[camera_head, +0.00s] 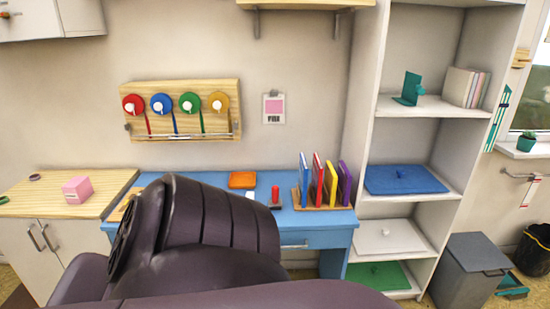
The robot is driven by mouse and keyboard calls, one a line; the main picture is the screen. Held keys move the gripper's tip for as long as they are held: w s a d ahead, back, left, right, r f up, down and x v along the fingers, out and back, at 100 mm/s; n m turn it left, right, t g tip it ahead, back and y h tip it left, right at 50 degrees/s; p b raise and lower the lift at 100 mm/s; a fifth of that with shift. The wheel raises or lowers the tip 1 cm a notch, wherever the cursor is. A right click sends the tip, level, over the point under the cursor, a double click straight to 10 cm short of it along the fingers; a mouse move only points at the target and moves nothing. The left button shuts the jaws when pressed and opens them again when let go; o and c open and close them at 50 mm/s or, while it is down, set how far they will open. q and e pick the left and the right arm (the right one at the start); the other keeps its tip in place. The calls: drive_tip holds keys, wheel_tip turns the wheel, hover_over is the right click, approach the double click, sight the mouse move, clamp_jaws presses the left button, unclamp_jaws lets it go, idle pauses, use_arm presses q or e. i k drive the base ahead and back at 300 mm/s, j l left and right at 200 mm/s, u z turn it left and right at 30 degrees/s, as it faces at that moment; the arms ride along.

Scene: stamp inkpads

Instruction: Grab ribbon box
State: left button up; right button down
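A small pink box (77,190) sits on the wooden top of the cabinet at the left, back from its front edge. It is the only closed box of this kind I see, but I cannot read a label that names it as the ribbon box. Red, blue, green and yellow ribbon rolls (190,104) hang on a wooden wall rack (151,92), with ribbon ends hanging down. Neither of my grippers shows in the head view.
A large dark padded shape (210,235) fills the lower middle and hides part of the blue desk (338,219). Upright coloured books, an orange pad (242,180) and a red stamp (275,195) stand there. Shelves (430,107) and a grey bin (467,270) are right.

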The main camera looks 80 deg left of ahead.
sight(77, 191)
drive_tip(key=u, duration=3.95)
drive_tip(key=i+j+z, duration=0.1)
drive_tip(key=i+j, duration=0.6)
drive_tip(key=i+j+z, duration=0.15)
drive_tip(key=i+j, duration=0.2)
drive_tip(key=i+j+z, duration=0.1)
drive_tip(key=i+j, duration=0.2)
drive_tip(key=i+j+z, duration=0.1)
drive_tip(key=i+j, duration=0.2)
drive_tip(key=j, duration=0.2)
drive_tip(key=i+j, duration=0.3)
drive_tip(key=j, duration=0.15)
drive_tip(key=i+j+z, duration=0.15)
drive_tip(key=i+j, duration=0.15)
drive_tip(key=j, duration=0.15)
drive_tip(key=i+j+z, duration=0.1)
drive_tip(key=i+j, duration=0.15)
drive_tip(key=j, duration=0.2)
